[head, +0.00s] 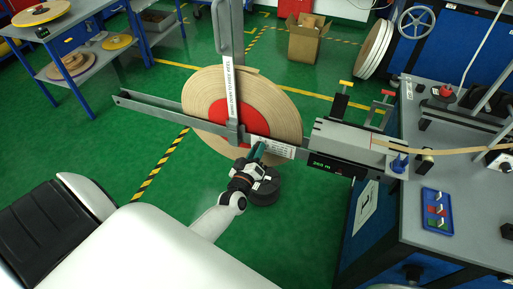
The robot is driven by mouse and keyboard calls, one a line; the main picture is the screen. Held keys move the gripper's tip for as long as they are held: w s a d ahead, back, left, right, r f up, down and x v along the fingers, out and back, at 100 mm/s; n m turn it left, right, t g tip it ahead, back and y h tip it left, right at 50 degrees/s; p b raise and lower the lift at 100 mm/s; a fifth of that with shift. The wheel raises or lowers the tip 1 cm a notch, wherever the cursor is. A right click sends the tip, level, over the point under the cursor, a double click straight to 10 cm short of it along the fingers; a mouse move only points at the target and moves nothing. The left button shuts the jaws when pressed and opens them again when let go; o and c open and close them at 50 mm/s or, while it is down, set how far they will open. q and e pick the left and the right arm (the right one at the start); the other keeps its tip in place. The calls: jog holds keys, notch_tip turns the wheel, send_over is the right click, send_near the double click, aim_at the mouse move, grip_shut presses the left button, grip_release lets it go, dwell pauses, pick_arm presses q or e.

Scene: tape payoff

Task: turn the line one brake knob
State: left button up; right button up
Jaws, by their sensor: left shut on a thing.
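My left gripper (258,152) is in front of the lower part of the large tan tape roll (275,92) with a red core. Its tips are at the grey horizontal bar, just left of a white label (277,148). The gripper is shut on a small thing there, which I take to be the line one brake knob. The jaws hide most of it, so its turn angle cannot be read. A dark round block (264,188) is below and right of the wrist. My right gripper is not in view.
A grey upright post (228,35) and the horizontal bar (150,106) cross the roll. A cardboard box (306,40) stands behind. Green floor is open at left.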

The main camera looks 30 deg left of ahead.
pick_arm(q)
jog(key=m+p, duration=0.3)
jog(key=m, duration=1.4)
jog(key=shift+r+p, duration=0.1)
jog(key=shift+p, duration=0.25)
jog(key=shift+m, duration=0.3)
jog(key=o, duration=1)
